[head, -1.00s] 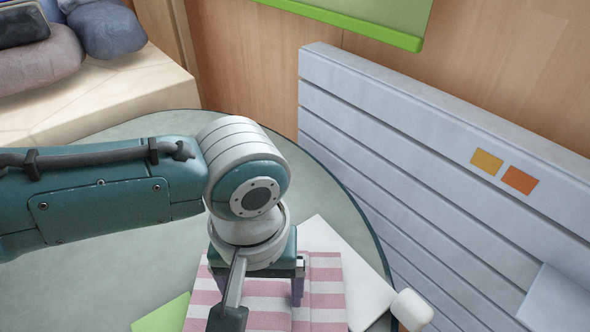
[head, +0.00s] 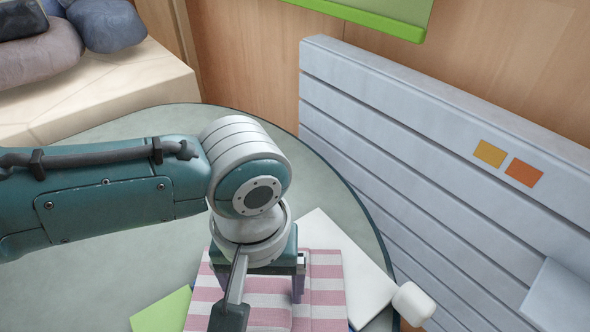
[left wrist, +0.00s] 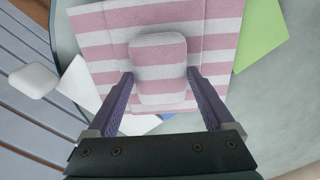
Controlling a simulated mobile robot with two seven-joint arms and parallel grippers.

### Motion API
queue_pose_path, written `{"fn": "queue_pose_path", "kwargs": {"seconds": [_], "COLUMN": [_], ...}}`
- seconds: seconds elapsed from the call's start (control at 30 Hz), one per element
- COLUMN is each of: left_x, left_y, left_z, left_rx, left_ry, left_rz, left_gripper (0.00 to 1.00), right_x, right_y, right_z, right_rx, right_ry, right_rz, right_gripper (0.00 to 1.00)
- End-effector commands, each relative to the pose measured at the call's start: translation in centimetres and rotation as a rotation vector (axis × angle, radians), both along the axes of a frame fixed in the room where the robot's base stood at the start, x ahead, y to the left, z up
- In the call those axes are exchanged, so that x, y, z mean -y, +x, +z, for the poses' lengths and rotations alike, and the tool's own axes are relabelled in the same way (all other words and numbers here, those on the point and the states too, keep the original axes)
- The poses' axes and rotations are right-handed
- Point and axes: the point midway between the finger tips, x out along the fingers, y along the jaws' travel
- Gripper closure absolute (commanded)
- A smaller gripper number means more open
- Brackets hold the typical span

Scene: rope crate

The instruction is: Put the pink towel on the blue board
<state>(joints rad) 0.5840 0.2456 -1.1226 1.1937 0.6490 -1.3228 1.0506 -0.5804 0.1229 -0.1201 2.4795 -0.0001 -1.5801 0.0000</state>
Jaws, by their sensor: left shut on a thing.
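The pink towel (head: 325,289) has pink and white stripes and lies spread under my left gripper (head: 268,291). In the left wrist view the towel (left wrist: 100,45) fills the upper middle, with a raised striped lump between the two purple fingers. My left gripper (left wrist: 160,74) is shut on this lump of the towel. A small sliver of the blue board (left wrist: 168,116) shows at the towel's near edge; the towel and gripper hide the rest. My right gripper is in neither view.
A white board (head: 358,282) sticks out from under the towel, and a green board (head: 165,312) lies on the other side. A white rounded block (head: 413,303) is at the table's right edge. A grey slatted panel (head: 400,170) stands beyond the table (head: 130,275).

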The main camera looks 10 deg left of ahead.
Motion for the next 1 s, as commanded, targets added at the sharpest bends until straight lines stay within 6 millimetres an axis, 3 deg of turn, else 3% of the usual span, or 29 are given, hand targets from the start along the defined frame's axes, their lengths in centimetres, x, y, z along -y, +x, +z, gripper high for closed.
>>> {"fn": "queue_pose_path", "kwargs": {"seconds": [0.27, 0.3, 0.4, 0.8, 1.0], "left_x": [0.0, 0.0, 0.0, 0.0, 0.0], "left_y": [0.0, 0.0, 0.0, 0.0, 0.1], "left_z": [-0.5, -0.4, -0.4, -0.3, 2.5], "left_rx": [0.000, 0.000, 0.000, 0.000, 0.002], "left_ry": [-0.001, -0.001, 0.000, 0.000, -0.002], "left_rz": [0.000, 0.000, 0.000, 0.000, -0.001], "left_gripper": [0.91, 0.11, 0.00, 0.00, 0.00], "right_x": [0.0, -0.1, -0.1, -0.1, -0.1], "right_y": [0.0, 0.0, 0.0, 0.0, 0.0], "right_z": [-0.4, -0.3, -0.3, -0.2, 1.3], "right_rx": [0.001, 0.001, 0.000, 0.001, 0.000], "right_ry": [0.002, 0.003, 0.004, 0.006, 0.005], "right_rz": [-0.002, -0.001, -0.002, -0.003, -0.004], "right_gripper": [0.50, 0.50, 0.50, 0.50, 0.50]}}
